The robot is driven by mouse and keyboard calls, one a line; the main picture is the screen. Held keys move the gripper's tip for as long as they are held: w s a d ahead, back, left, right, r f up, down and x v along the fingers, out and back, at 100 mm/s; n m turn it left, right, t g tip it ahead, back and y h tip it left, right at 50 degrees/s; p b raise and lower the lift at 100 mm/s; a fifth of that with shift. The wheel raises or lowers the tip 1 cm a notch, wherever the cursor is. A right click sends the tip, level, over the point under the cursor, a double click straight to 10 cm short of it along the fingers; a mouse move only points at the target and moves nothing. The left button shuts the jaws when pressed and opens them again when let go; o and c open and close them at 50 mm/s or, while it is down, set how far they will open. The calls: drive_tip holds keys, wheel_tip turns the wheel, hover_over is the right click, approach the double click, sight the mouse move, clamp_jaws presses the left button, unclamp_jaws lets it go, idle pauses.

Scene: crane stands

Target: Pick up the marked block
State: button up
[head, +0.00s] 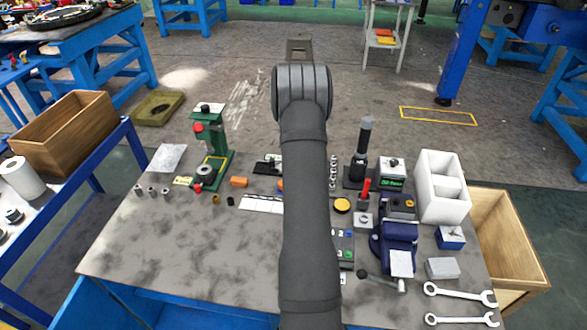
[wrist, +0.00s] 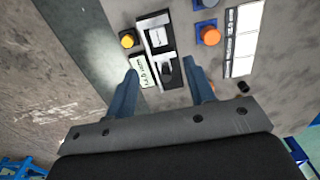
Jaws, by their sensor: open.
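My gripper (wrist: 165,79) shows in the wrist view with its two blue-grey fingers apart and nothing held between them. Beyond the fingertips is a black tray (wrist: 148,50) holding a white piece and a dark-and-silver piece. A small pale green piece with dark lettering (wrist: 143,72) lies beside the tray, near the left finger. I cannot tell which piece is the marked block. In the head view my arm covers the middle of the bench, and the black tray (head: 262,168) shows partly to its left.
The workbench (head: 150,240) is clear at its front left. A green press (head: 212,160) stands left of my arm. A blue vise (head: 397,236), a dark upright tool (head: 360,150) and a white bin (head: 430,205) stand to the right.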

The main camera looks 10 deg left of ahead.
wheel_tip(320, 180, down, 11)
drive_tip(key=shift+w+d+f, duration=0.1)
drive_tip(key=shift+d+f, duration=0.05)
clamp_jaws()
idle(0.5)
